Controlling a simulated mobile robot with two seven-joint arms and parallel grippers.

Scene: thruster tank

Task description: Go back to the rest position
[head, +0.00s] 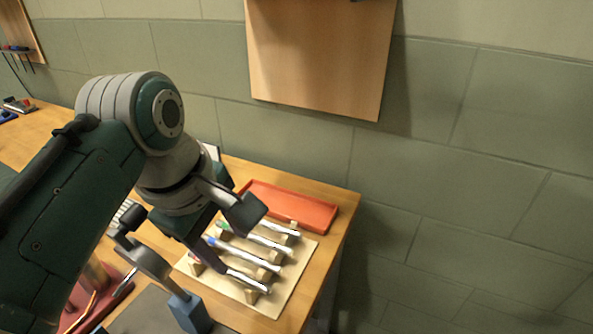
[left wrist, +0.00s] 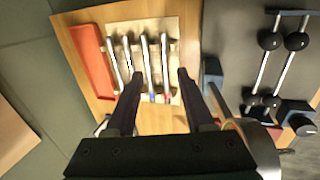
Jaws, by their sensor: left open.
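My left gripper (head: 235,240) reaches in from the left, above the wooden rack board (head: 225,283) on the bench. In the left wrist view its two dark fingers (left wrist: 158,80) are spread apart with nothing clasped between them. Several silver rod-shaped tools (head: 247,250) lie side by side on the rack's wooden blocks, some with blue, red or green marks. In the left wrist view the tools (left wrist: 146,62) appear beyond and between the fingers; I cannot tell the exact gap. My right gripper is not in view.
A red tray (head: 305,208) lies at the bench's back edge, beside the rack. A blue block (head: 190,313) stands in front. A wooden wall panel (head: 320,60) hangs above. Rods with black balls (left wrist: 270,60) lie on a grey surface. Right of the bench is open.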

